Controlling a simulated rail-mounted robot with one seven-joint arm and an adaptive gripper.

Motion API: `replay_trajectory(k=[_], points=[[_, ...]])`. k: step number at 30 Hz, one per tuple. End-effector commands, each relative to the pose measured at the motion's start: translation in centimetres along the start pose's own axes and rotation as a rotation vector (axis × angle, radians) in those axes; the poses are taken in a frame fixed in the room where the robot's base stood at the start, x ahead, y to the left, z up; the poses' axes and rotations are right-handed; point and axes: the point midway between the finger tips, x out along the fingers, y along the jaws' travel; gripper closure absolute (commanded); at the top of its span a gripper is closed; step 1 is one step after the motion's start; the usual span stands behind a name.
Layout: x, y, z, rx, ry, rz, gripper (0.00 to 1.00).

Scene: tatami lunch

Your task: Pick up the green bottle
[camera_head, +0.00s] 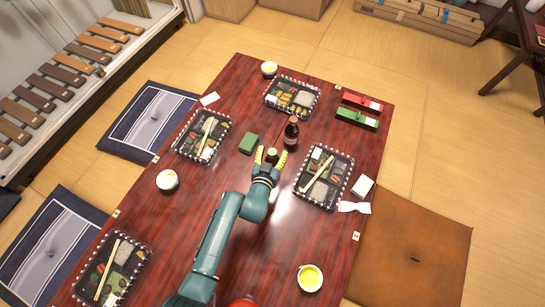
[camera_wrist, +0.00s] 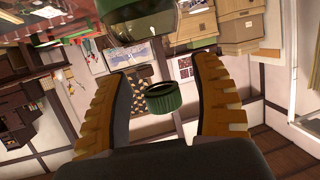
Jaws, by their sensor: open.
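A green bottle (camera_head: 272,154) shows as a small dark green piece between the fingers of my gripper (camera_head: 271,157) in the head view. My gripper is open, with its yellow fingers on either side and gaps to the green piece. In the wrist view, a ribbed green cap (camera_wrist: 164,98) is between the open fingers (camera_wrist: 166,95), touching neither. A larger dark green shape is at the top of the wrist view; I cannot tell how it joins the cap. My gripper and arm hide the lower part of the bottle.
A dark brown bottle (camera_head: 291,134) stands just right of and behind my gripper. A green box (camera_head: 249,143) lies to its left. Bento trays (camera_head: 324,178) and (camera_head: 202,137) lie on both sides of the red-brown table (camera_head: 240,85). Red and green boxes (camera_head: 357,118) are farther right.

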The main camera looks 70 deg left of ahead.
Motion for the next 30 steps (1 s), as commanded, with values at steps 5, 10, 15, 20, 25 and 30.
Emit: replay_trajectory(k=[5, 10, 15, 20, 25, 30], points=[[-0.09, -0.01, 0.05, 0.000, -0.003, 0.000, 0.35], [-0.10, 0.00, 0.03, 0.000, -0.002, 0.000, 0.68], [-0.10, 0.00, 0.03, 0.000, -0.002, 0.000, 1.00], [-0.11, 0.00, 0.06, 0.000, -0.003, 0.000, 1.00], [-0.08, 0.01, -0.15, 0.000, 0.001, 0.000, 1.00], [-0.29, 0.00, -0.83, -0.001, 0.002, 0.000, 1.00]])
